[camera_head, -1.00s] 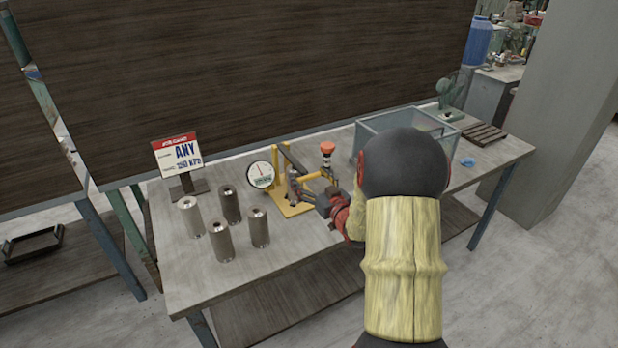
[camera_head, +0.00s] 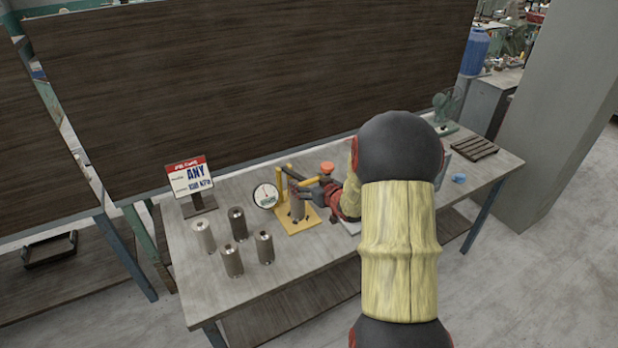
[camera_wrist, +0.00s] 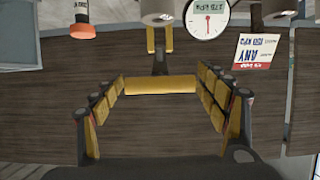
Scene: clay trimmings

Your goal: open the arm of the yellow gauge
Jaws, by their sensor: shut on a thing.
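The yellow gauge stands on a yellow base plate (camera_head: 308,223) on the table, with a round white dial (camera_head: 266,195) on its left. A metal cylinder (camera_head: 297,208) stands on the plate. The gauge's yellow arm (camera_head: 303,182) reaches right toward my gripper (camera_head: 322,190). An orange knob (camera_head: 327,167) shows behind the gripper. The dial (camera_wrist: 207,18) and orange knob (camera_wrist: 82,30) show at the top there. My arm hides part of the gripper.
Several metal cylinders (camera_head: 239,225) stand left of the gauge, near a sign (camera_head: 190,178). A clear bin is mostly hidden by my arm. The front table middle is clear.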

